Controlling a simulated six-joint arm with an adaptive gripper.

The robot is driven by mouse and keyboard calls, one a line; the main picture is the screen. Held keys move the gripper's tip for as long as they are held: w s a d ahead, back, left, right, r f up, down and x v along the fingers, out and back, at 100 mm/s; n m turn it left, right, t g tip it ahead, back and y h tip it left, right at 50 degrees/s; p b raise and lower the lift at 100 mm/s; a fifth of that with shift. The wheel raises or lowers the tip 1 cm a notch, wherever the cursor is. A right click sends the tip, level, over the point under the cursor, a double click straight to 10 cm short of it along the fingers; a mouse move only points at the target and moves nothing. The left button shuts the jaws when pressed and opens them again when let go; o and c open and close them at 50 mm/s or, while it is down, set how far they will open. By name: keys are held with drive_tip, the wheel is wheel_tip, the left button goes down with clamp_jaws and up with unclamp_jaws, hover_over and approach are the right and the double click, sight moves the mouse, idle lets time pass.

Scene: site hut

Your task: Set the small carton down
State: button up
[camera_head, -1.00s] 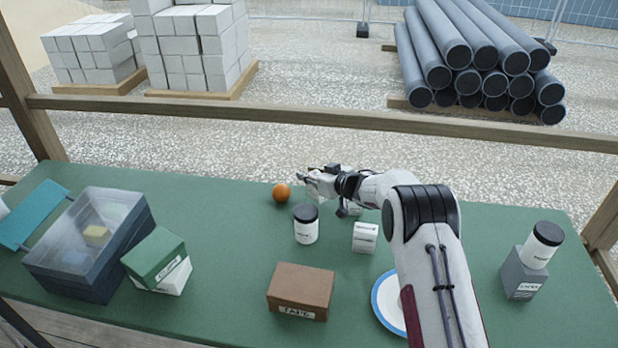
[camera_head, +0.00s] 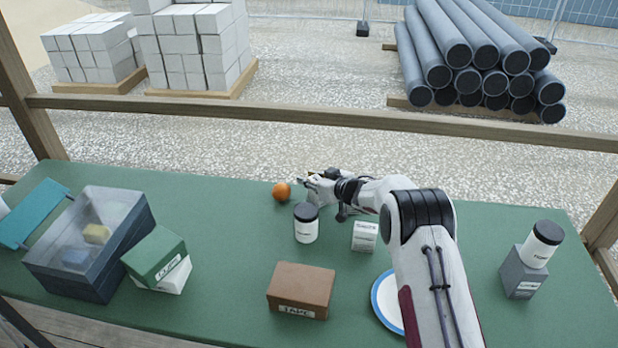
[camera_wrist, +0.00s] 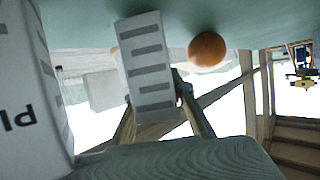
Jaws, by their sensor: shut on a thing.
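My gripper (camera_head: 318,186) is at the far side of the table, just right of the orange and behind the white jar. In the wrist view a small white carton with grey stripes (camera_wrist: 148,65) is held in front of the camera, and my gripper is shut on it. Its upper end in that view lies against the green table surface (camera_wrist: 90,15); I cannot tell if it touches. In the head view the held carton is mostly hidden by the gripper.
An orange (camera_head: 282,191) lies close to the gripper. A black-lidded white jar (camera_head: 306,224) and another white carton (camera_head: 365,237) stand in front. A brown box (camera_head: 301,290), a plate (camera_head: 383,303) and a clear-topped bin (camera_head: 75,265) are nearer. The table's left rear is clear.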

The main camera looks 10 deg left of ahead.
sight(315, 178)
drive_tip(key=shift+f, duration=0.25)
drive_tip(key=o, duration=1)
drive_tip(key=shift+s+f, duration=0.1)
drive_tip(key=shift+d+r, duration=0.15)
drive_tip(key=shift+r, duration=0.5)
drive_tip(key=shift+v, duration=1.25)
drive_tip(key=shift+s+r, duration=0.1)
drive_tip(key=shift+r, duration=3.6)
